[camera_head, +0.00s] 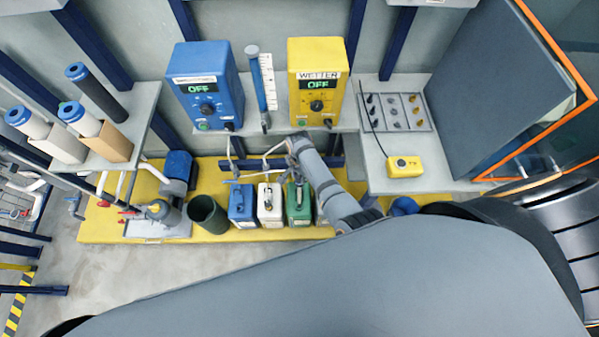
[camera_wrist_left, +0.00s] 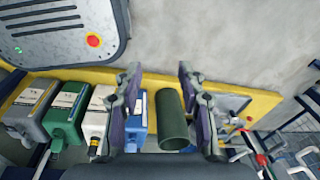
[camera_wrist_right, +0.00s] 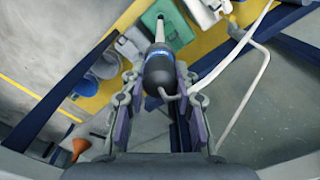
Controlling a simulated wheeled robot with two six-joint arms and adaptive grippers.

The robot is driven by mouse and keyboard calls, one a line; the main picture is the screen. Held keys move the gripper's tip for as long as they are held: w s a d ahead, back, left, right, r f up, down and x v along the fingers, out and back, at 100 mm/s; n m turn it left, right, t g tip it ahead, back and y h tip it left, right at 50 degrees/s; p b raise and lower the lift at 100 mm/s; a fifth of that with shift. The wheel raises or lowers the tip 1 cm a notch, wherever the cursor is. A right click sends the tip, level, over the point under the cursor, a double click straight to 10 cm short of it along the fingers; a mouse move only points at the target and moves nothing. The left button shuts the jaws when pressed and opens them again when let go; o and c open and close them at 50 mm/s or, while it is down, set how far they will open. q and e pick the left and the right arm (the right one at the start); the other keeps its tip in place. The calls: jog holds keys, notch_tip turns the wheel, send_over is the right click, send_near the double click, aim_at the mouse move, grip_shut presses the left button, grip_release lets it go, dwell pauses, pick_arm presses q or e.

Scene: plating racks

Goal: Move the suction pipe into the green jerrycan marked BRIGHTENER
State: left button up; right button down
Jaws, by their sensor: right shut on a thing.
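The green jerrycan (camera_head: 306,212) stands in a row on the yellow floor tray, right of the white one; its marking is too small to read. It also shows in the left wrist view (camera_wrist_left: 66,112) and right wrist view (camera_wrist_right: 177,24). My right gripper (camera_wrist_right: 160,88) is shut on the suction pipe (camera_wrist_right: 159,66), a dark body with a blue band and a pale thin end. The pale end points at the green jerrycan; I cannot tell whether it is inside the opening. My left gripper (camera_wrist_left: 158,76) is open and empty above the jerrycans and bucket.
White (camera_head: 269,212) and blue (camera_head: 241,212) jerrycans stand left of the green one, then a dark green bucket (camera_head: 207,215). A grey jerrycan (camera_wrist_left: 32,106) stands on the green one's other side. Blue (camera_head: 205,88) and yellow (camera_head: 318,80) control boxes stand on the shelf behind.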

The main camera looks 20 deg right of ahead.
jog(key=shift+w+f+b, duration=0.15)
jog(key=shift+f+b, duration=0.4)
jog(key=shift+f, duration=0.2)
jog(key=shift+w+f+b, duration=0.1)
jog(key=shift+f+b, duration=0.4)
jog(key=shift+f, duration=0.5)
jog(key=shift+s+f+b, duration=0.1)
jog(key=shift+f+b, duration=0.25)
jog(key=shift+b, duration=0.15)
jog(key=b, duration=0.4)
send_over(299, 202)
jog(key=w, duration=0.1)
jog(key=f, duration=0.4)
jog(key=shift+d+f, duration=0.2)
jog(key=shift+f, duration=0.2)
pick_arm(q)
notch_tip(299, 202, down, 23)
jog(key=w+b, duration=0.1)
jog(key=b, duration=1.5)
jog(key=shift+r, duration=0.15)
pick_arm(e)
notch_tip(299, 202, down, 19)
jog(key=shift+r, duration=0.15)
pick_arm(q)
jog(key=shift+d+f+b, duration=0.1)
jog(key=shift+f+b, duration=1)
pick_arm(e)
jog(key=shift+f, duration=1.25)
